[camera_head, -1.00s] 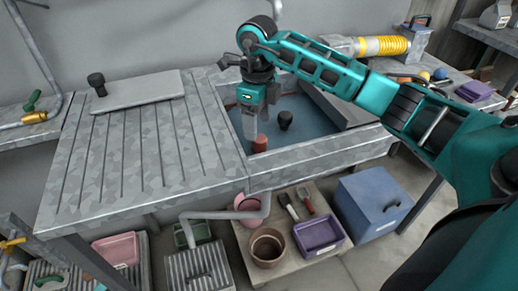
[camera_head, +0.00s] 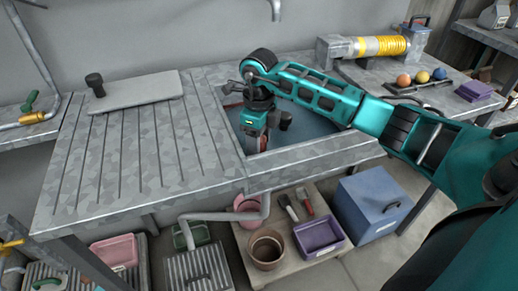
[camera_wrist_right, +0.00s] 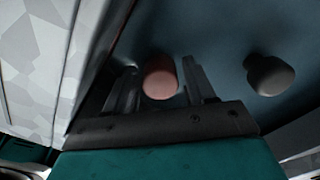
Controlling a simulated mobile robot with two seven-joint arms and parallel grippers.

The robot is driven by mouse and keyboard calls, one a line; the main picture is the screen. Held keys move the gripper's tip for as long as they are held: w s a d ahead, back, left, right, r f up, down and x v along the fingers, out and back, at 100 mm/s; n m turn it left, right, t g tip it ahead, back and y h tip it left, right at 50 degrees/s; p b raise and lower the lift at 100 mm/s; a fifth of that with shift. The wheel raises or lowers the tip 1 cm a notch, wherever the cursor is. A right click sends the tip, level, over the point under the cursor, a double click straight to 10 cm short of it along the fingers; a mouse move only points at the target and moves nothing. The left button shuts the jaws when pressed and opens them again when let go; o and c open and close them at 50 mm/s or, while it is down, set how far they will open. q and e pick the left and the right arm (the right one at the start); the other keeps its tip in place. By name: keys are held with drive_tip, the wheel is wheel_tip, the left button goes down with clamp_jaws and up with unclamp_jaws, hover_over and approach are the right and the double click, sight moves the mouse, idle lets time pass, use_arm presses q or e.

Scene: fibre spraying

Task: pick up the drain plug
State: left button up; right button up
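The drain plug, which I take to be the small reddish-brown rounded piece, shows in the right wrist view (camera_wrist_right: 160,78) inside the blue-grey sink. My right gripper (camera_wrist_right: 160,88) is open, with one finger on each side of the plug and narrow dark gaps between. I cannot tell whether either finger touches it. In the head view my right gripper (camera_head: 258,142) points down into the sink's near left corner and hides most of the plug. My left gripper is not in view.
A dark knob-like piece (camera_wrist_right: 270,75) stands in the sink right of the plug; its top shows in the head view (camera_head: 286,118). The sink's metal front rim (camera_head: 315,153) and left wall are close to my right gripper. A ribbed drainboard (camera_head: 140,150) lies to the left.

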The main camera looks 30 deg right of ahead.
drive_tip(key=c, duration=0.8)
drive_tip(key=shift+r, duration=0.1)
drive_tip(key=shift+c, duration=0.2)
wheel_tip(320, 180, up, 20)
drive_tip(key=p, duration=0.3)
